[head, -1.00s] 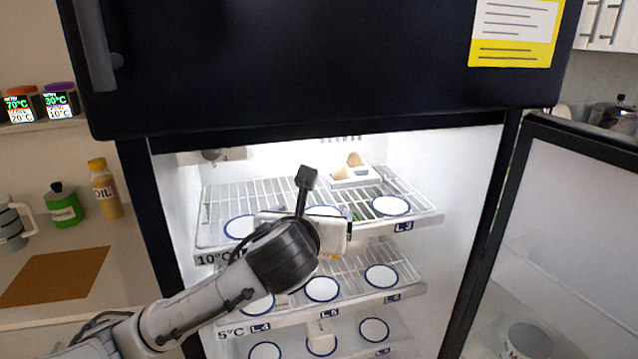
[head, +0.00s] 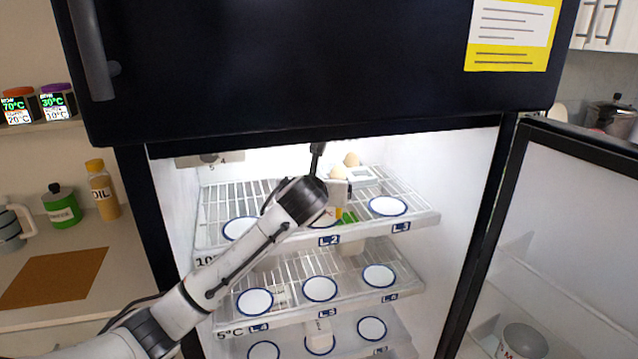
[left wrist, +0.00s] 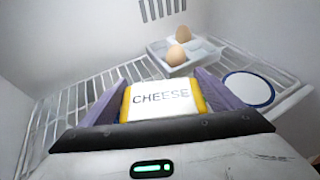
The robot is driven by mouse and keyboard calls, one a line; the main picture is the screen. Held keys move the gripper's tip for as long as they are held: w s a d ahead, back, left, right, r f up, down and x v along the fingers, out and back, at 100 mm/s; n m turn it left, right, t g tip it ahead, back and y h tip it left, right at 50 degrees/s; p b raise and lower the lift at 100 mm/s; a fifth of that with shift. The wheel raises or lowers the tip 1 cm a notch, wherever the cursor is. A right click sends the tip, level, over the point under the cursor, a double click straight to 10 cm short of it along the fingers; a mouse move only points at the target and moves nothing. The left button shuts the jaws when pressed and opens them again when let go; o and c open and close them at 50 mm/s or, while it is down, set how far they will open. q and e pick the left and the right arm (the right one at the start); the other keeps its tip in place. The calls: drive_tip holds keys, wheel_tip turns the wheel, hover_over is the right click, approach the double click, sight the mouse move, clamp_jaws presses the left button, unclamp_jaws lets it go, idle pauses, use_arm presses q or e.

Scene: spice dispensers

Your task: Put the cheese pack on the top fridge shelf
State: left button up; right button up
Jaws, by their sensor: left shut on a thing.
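The cheese pack (left wrist: 161,99), yellow with a white label reading CHEESE, is between the purple fingers of my left gripper (left wrist: 160,95) in the left wrist view. The gripper is shut on it. In the head view my left gripper (head: 338,205) is inside the fridge at the top shelf (head: 228,205), above the L2 label (head: 329,240). The pack is mostly hidden there by my arm; a small yellow bit shows. Whether the pack touches the shelf cannot be told. My right gripper is not in view.
An egg tray (left wrist: 195,55) with two eggs stands at the back of the top shelf. A white blue-rimmed disc (head: 388,206) at L3 is bare, as is the left disc (head: 240,228). The fridge door (head: 560,240) stands open at right.

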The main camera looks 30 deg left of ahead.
use_arm(q)
drive_tip(key=shift+r, duration=0.1)
drive_tip(key=o, duration=1.1)
drive_tip(key=shift+f, duration=0.2)
drive_tip(key=shift+r, duration=0.15)
drive_tip(key=shift+s+d+r, duration=0.15)
drive_tip(key=shift+s, duration=0.1)
drive_tip(key=s+d, duration=0.2)
drive_tip(key=s, duration=0.2)
drive_tip(key=s+d, duration=0.2)
drive_tip(key=s, duration=0.2)
drive_tip(key=s+d+b, duration=0.1)
drive_tip(key=s+d, duration=0.1)
drive_tip(key=s, duration=0.2)
drive_tip(key=shift+s+d+r, duration=0.25)
drive_tip(key=shift+s+r, duration=0.15)
